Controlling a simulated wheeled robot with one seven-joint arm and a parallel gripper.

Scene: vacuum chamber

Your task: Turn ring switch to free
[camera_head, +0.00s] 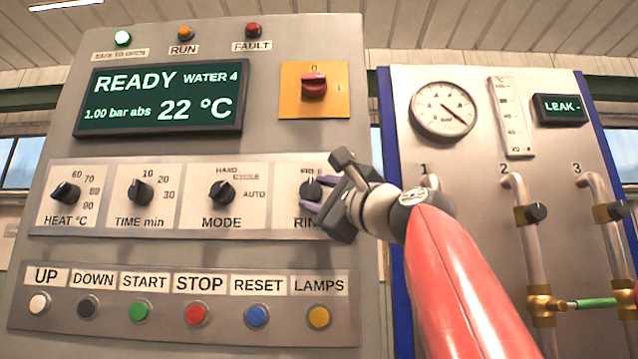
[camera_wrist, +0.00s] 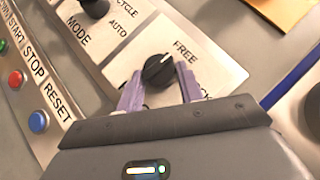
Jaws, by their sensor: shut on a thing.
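The ring switch is a round black knob (camera_head: 311,189) at the right end of the dial row, with part of its RING label covered by my gripper (camera_head: 318,195). In the wrist view the knob (camera_wrist: 158,70) sits between the two purple fingers of my gripper (camera_wrist: 160,86), which is shut on it. The white mark on the knob points up and right, towards the FREE label (camera_wrist: 184,51). A second label, at the lower right of the knob, is partly hidden by a finger.
The MODE knob (camera_head: 221,192) is left of the ring switch. A row of push buttons, with the yellow LAMPS button (camera_head: 318,316), lies below. A red switch on a yellow plate (camera_head: 292,90) is above. A pipe panel (camera_head: 465,150) stands at the right.

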